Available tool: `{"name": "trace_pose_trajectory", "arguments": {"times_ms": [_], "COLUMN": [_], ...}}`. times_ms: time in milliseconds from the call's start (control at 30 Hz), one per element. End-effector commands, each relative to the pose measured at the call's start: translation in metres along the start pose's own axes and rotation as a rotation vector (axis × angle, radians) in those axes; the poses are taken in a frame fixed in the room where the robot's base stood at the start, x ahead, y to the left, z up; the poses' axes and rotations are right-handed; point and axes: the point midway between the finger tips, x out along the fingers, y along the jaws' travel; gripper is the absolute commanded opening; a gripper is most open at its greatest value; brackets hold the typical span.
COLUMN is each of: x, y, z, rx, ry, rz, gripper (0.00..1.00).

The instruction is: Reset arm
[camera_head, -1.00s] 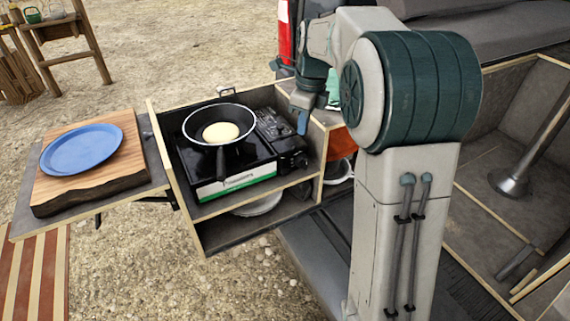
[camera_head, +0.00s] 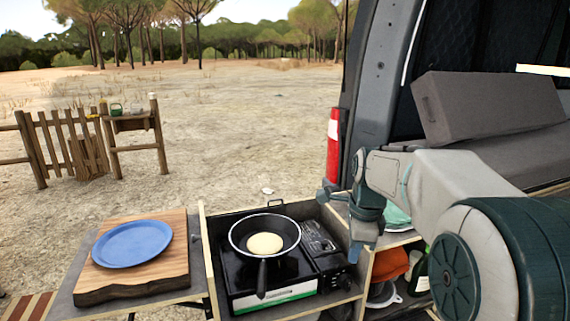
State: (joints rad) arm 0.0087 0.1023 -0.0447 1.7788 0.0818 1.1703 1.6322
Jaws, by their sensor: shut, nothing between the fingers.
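My arm comes in from the lower right. My gripper (camera_head: 356,250) hangs at its end, just right of the camping stove. Its blue-grey fingers are shut with nothing visible between them. It is apart from the frying pan (camera_head: 287,230). The black pan sits on the stove (camera_head: 331,262), its handle toward me. A pale round pancake (camera_head: 265,244) lies in the pan.
A blue plate (camera_head: 133,243) lies on a wooden board (camera_head: 183,264) on the side shelf at left. Orange (camera_head: 390,264) and green items stand in the compartment under my arm. Grey cushions (camera_head: 480,103) are in the van. A wooden fence (camera_head: 62,140) stands beyond on open ground.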

Motion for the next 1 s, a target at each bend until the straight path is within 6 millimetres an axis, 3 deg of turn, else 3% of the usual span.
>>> {"name": "trace_pose_trajectory", "arguments": {"times_ms": [233, 600, 800, 1000], "x": [-0.016, -0.009, 0.002, 0.006], "y": [0.068, 0.164, 0.197, 0.206], "z": [-0.004, -0.015, -0.021, -0.022], "rx": [-0.532, -1.324, -1.610, -1.702], "ry": [0.027, 0.114, 0.158, 0.171], "rz": [-0.048, -0.086, -0.085, -0.082], "gripper": [0.00, 0.00, 0.00, 0.00]}}
